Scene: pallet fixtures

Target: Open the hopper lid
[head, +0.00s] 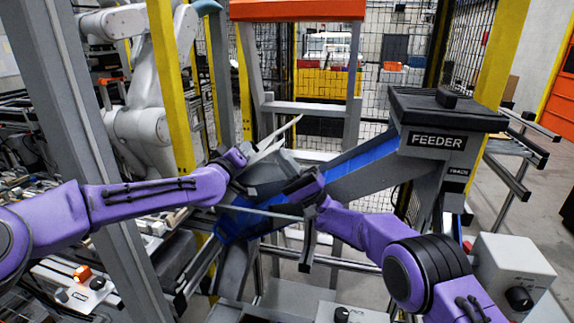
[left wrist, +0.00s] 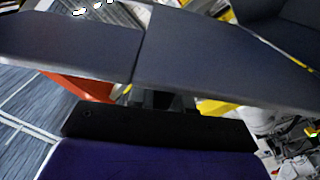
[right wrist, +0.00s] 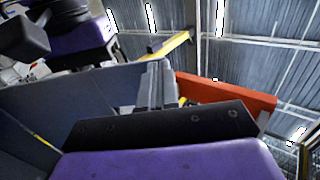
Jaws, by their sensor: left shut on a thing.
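A dark flat cover with a raised block (head: 447,98) tops the box marked FEEDER (head: 436,141), and it looks closed. A grey-and-blue chute (head: 370,172) slopes down left from that box to a grey hopper-like body in the centre. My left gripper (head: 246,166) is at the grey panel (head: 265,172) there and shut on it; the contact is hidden. Dark grey panels (left wrist: 210,60) fill the left wrist view beyond the gripper (left wrist: 165,100). My right gripper (head: 308,205) is just right of it; in the right wrist view its fingers (right wrist: 156,85) stand beside a grey panel (right wrist: 85,95). Their opening is unclear.
A grey frame with an orange top (head: 297,10) stands behind the chute. Yellow posts (head: 170,85) and a white robot arm (head: 140,115) are at the left. A grey control box (head: 512,270) is at the lower right. Grey posts and rails crowd the front.

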